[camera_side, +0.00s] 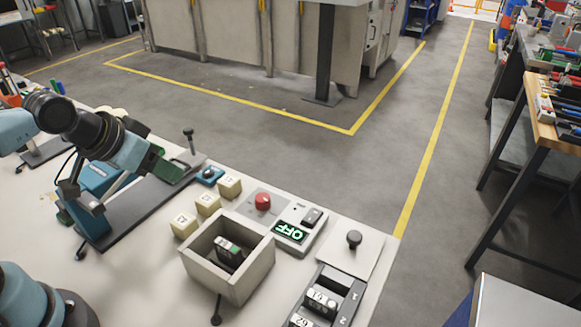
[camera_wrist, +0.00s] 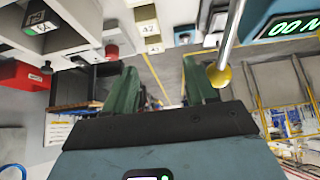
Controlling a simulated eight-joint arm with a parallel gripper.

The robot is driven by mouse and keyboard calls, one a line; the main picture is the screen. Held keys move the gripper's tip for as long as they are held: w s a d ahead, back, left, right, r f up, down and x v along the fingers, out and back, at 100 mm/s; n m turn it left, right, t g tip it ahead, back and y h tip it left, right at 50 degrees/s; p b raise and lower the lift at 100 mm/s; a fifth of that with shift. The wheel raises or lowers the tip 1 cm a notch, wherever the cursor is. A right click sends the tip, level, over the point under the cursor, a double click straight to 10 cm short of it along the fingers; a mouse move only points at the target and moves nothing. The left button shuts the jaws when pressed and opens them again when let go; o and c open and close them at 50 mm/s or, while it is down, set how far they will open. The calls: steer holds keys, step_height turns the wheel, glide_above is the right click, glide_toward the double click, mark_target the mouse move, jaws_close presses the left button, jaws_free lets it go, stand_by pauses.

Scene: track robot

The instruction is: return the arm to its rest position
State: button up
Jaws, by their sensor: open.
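My gripper (camera_side: 168,163) is at the left of the side view, raised over the white bench beside a dark grey rail fixture (camera_side: 120,215). In the wrist view my gripper (camera_wrist: 162,88) shows two green fingers spread wide apart. Nothing is between them. A metal rod with a yellow tip (camera_wrist: 220,76) appears close to the right finger in that view; I cannot tell whether they touch. My arm reaches in from the left, bent and angled down towards the fixture.
A grey open box (camera_side: 235,283) holds a dark block (camera_side: 230,252). Pale numbered cubes (camera_side: 208,203), a red button (camera_side: 263,201) and a panel reading OFF (camera_side: 290,232) stand near it. A black knob (camera_side: 354,239) and a dark tray (camera_side: 341,285) are at the right.

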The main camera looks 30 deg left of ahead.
steer(key=shift+r, duration=0.1)
steer(key=w+d+r+n+g+h, duration=0.1)
steer(key=w+d+r+n+g, duration=0.4)
steer(key=w+d, duration=0.7)
steer(key=w+d+f+n+g, duration=0.1)
steer(key=d+f, duration=0.1)
steer(key=d, duration=0.7)
steer(key=w+d+f+n+g, duration=0.1)
steer(key=d+f+n, duration=0.1)
steer(key=d, duration=0.7)
steer(key=shift+d+f+n+y, duration=0.3)
steer(key=shift+y, duration=0.1)
steer(key=shift+a, duration=0.1)
stand_by(0.4)
